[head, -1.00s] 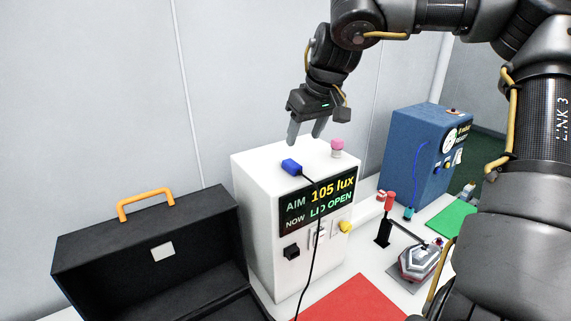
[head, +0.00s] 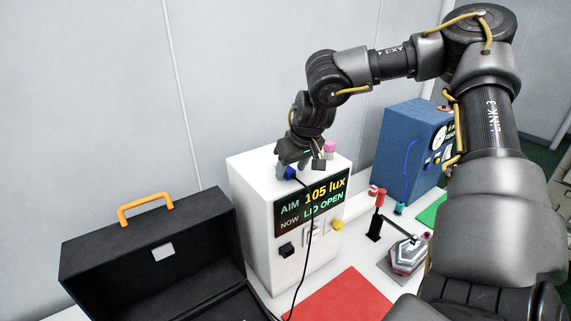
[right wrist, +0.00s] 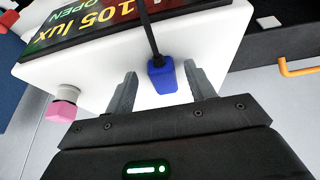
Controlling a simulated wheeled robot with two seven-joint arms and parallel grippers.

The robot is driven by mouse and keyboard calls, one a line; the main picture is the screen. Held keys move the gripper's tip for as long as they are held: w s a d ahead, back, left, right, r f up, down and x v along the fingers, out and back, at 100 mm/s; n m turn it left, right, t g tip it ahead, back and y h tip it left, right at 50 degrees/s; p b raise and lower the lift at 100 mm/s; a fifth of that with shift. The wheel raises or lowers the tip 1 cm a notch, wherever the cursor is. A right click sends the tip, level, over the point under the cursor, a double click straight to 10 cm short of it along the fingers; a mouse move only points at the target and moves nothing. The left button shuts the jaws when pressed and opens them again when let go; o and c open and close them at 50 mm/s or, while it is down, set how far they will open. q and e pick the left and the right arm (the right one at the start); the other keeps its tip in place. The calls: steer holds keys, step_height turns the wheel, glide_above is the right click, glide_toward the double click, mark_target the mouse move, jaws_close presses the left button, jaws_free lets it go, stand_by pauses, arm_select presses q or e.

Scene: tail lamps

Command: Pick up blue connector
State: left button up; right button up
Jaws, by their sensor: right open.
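The blue connector (head: 290,173) lies on top of the white box (head: 251,200), near its front edge, with a black cable running from it down over the front. In the right wrist view the blue connector (right wrist: 162,77) sits between the two grey fingers, with gaps on both sides. My right gripper (head: 296,170) is open, low over the box top at the connector, and partly hides it in the head view. The right gripper's fingers (right wrist: 160,90) also show in the right wrist view. My left gripper is not in view.
A pink button (head: 329,148) stands on the box top to the right of the gripper. An open black case (head: 150,245) with an orange handle is at left. A blue box (head: 405,140), a red mat (head: 335,298) and a small grey-red device (head: 405,257) are at right.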

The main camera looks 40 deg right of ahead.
steer(key=shift+f, duration=0.2)
steer(key=shift+a+r, duration=0.1)
steer(key=shift+a, duration=0.1)
steer(key=shift+c, duration=0.6)
steer(key=shift+d, duration=0.1)
steer(key=c, duration=1)
steer(key=shift+c, duration=0.2)
steer(key=shift+w+r+b, duration=0.1)
steer(key=shift+r+b, duration=0.2)
steer(key=shift+r, duration=0.15)
steer(key=s+a+r+b, duration=0.2)
steer(key=s+r+b, duration=0.2)
steer(key=s+r, duration=0.2)
steer(key=s+a+r+b, duration=0.3)
steer(key=s+r+b, duration=0.2)
steer(key=s+r, duration=0.1)
steer(key=shift+s+a, duration=0.25)
steer(key=shift+s, duration=0.35)
